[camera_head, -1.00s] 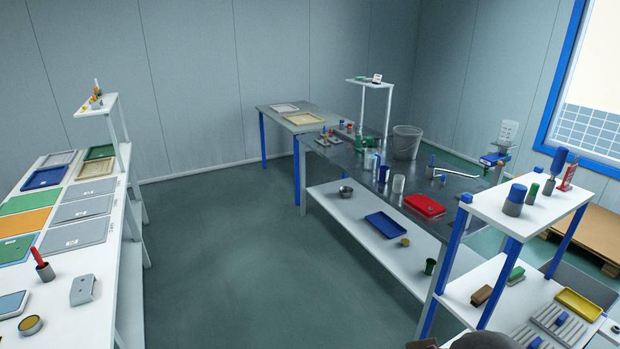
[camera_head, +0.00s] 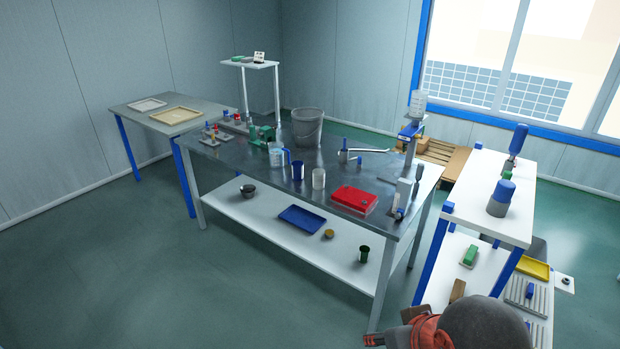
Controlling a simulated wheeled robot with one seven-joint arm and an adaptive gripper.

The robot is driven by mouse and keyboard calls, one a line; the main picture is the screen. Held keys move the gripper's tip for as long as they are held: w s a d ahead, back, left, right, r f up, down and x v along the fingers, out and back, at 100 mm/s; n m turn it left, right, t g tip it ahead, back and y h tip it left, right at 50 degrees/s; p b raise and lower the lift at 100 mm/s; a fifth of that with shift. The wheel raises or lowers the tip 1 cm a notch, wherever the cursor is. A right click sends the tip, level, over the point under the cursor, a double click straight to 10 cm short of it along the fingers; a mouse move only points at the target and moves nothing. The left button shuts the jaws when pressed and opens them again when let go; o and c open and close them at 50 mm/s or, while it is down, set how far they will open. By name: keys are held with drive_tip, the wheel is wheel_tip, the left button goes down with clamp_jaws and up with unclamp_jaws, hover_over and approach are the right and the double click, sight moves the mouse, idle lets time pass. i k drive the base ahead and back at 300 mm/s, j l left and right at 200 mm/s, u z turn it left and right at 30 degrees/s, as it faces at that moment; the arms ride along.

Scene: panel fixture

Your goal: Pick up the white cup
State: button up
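The white cup (camera_head: 319,178) stands upright on the dark metal-topped workbench (camera_head: 240,165), to the right of a blue cup (camera_head: 298,170) and left of the red case. It is not held. My arm shows only at the bottom right edge, as a dark rounded link with an orange-red part. Dark pieces beside it may belong to my gripper, but its fingers cannot be made out. It is far in front of the cup and apart from it.
Near the cup are a clear measuring jug (camera_head: 276,155), a grey bucket (camera_head: 307,128) and a red case (camera_head: 354,199). A white shelf unit (camera_head: 485,205) stands at right, with a blue-topped grey container (camera_head: 501,199). The floor left of the bench is clear.

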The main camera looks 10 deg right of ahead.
sight(319, 179)
drive_tip(key=z, duration=0.35)
drive_tip(key=i+j+z, duration=0.75)
drive_tip(key=j+z, duration=0.2)
drive_tip(key=i+j, duration=0.15)
drive_tip(key=j, duration=0.25)
drive_tip(key=i+j, duration=0.2)
drive_tip(key=j, duration=0.2)
drive_tip(key=i+j+z, duration=0.1)
drive_tip(key=j, duration=0.25)
drive_tip(key=i+j, duration=0.25)
drive_tip(key=j, duration=0.15)
drive_tip(key=i+j, duration=0.15)
drive_tip(key=j, duration=0.25)
